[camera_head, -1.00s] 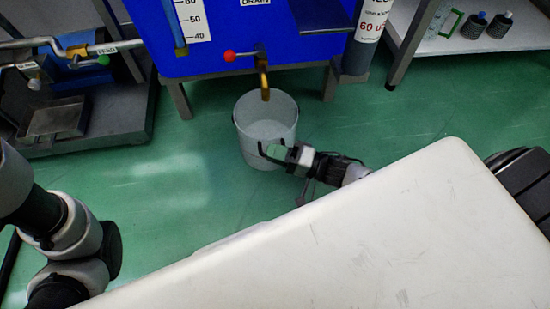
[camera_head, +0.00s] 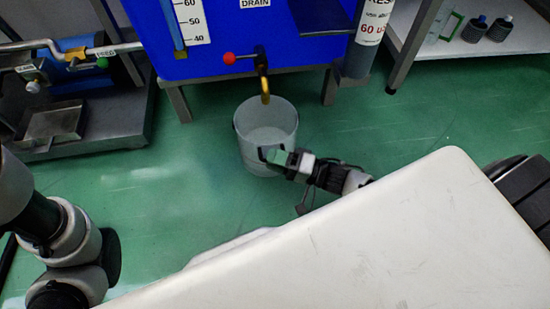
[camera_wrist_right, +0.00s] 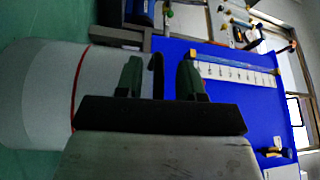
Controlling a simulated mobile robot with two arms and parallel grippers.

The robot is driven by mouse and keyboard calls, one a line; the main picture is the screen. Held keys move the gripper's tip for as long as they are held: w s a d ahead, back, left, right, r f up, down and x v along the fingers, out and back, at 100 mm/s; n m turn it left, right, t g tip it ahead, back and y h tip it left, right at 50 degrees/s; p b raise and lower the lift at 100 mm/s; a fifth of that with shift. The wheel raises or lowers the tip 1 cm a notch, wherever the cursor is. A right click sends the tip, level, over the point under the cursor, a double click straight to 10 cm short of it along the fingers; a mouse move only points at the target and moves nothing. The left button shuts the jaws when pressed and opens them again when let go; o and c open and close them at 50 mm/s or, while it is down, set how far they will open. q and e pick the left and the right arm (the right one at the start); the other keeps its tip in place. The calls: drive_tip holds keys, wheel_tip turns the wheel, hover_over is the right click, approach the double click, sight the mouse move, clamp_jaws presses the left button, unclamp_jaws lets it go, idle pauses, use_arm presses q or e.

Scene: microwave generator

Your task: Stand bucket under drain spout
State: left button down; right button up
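A pale grey-white bucket (camera_head: 267,118) stands upright on the green floor. In the head view the brass drain spout (camera_head: 265,88) on the blue tank overlaps the bucket's back rim, so its exact height and depth over the opening are hard to judge. My right gripper (camera_head: 268,154) is at the bucket's front side. In the right wrist view the two fingers (camera_wrist_right: 160,78) are apart, with a thin dark curved piece, perhaps the bucket's handle, between them. Clear finger contact does not show. The bucket (camera_wrist_right: 35,95) with a red line fills the left. My left gripper is not in view.
The blue tank (camera_head: 215,55) stands on metal legs behind the bucket, with a red-knobbed valve (camera_head: 229,58). A grey metal stand with a tray (camera_head: 52,124) is at left. A white shelf (camera_head: 480,50) is at upper right. Green floor left of the bucket is clear.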

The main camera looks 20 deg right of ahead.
drive_tip(key=r+p+v, duration=0.1)
drive_tip(key=p+v, duration=0.3)
drive_tip(key=v, duration=0.8)
drive_tip(key=shift+f+p, duration=0.35)
drive_tip(key=shift+p, duration=0.05)
